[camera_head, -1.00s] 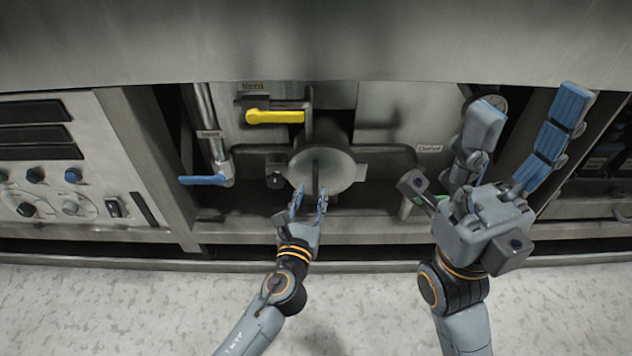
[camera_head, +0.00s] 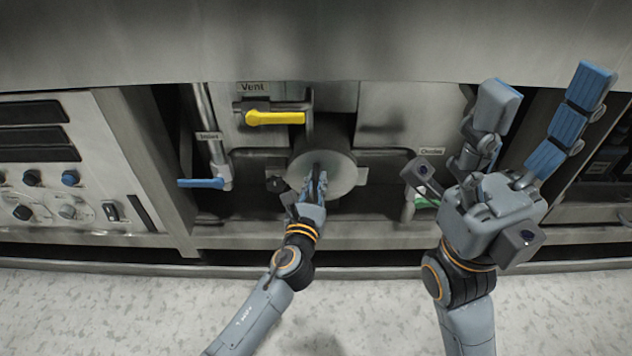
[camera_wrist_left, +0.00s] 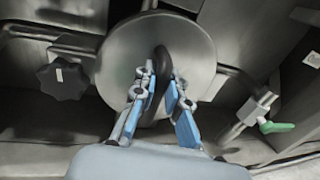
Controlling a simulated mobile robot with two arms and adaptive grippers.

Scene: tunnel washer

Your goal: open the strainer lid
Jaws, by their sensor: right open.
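The strainer lid (camera_head: 340,172) is a round grey metal disc on the front of the machine, with a dark upright bar handle across its middle. In the left wrist view the lid (camera_wrist_left: 112,60) fills the upper middle and the handle (camera_wrist_left: 162,62) stands between the two blue-padded fingers. My left gripper (camera_head: 317,186) is at the lid, its fingers on either side of the handle (camera_wrist_left: 160,80). The gaps are very small; I cannot tell whether the pads press on it. My right gripper (camera_head: 545,100) is open and empty, well right of the lid.
A yellow "Vent" lever (camera_head: 275,118) is above left of the lid. A blue lever (camera_head: 202,183) is further left. A black knob (camera_wrist_left: 62,78) is beside the lid. A green-handled valve (camera_wrist_left: 275,127) is at lower right. The metal overhang (camera_head: 320,40) spans above.

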